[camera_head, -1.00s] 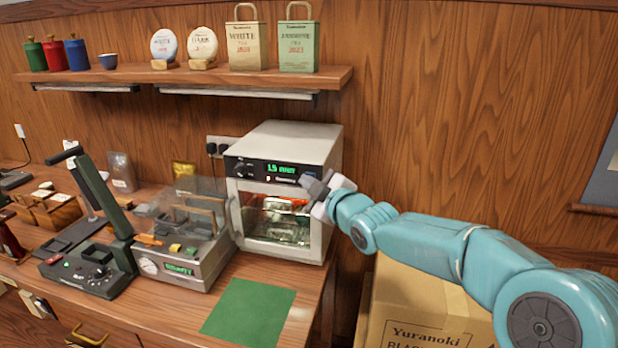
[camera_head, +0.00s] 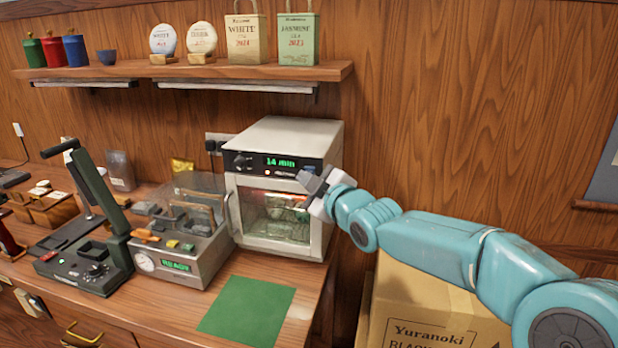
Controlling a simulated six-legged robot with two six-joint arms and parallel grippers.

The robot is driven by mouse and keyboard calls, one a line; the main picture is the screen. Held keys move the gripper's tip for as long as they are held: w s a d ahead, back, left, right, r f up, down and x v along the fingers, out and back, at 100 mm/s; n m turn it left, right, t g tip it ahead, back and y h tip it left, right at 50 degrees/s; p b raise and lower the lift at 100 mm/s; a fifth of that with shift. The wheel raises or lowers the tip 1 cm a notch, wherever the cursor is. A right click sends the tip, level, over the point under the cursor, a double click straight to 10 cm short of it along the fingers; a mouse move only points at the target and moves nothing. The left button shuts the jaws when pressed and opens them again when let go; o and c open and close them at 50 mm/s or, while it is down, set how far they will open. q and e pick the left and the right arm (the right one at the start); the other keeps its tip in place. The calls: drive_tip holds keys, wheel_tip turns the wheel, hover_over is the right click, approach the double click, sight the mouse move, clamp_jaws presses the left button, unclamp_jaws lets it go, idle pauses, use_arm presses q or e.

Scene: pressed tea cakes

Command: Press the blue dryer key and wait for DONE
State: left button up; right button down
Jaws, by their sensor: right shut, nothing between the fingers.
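The white dryer (camera_head: 330,150) stands at the back right of the counter, its glass door (camera_head: 275,217) closed with a lit interior. Its green display (camera_head: 280,162) appears to read "14 min". A small light glows under the display. The blue key (camera_head: 309,169) shows partly at the right end of the dark panel, just above my gripper. My right gripper (camera_head: 303,182) is shut and empty, in front of the dryer's right front edge below the key. I cannot tell whether it touches the dryer. My left gripper is out of view.
A tea press with a clear cover (camera_head: 190,210) and a dark lever machine (camera_head: 90,262) stand left of the dryer. A green mat (camera_head: 247,310) lies in front. A shelf (camera_head: 180,72) hangs above. A cardboard box (camera_head: 420,305) stands below my right arm.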

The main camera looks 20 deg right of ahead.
drive_tip(key=s+a+b, duration=0.1)
drive_tip(key=s+b, duration=0.1)
drive_tip(key=s+a+b, duration=0.1)
drive_tip(key=s, duration=0.1)
drive_tip(key=shift+a, duration=0.35)
idle(0.5)
drive_tip(key=shift+s, duration=0.1)
idle(0.6)
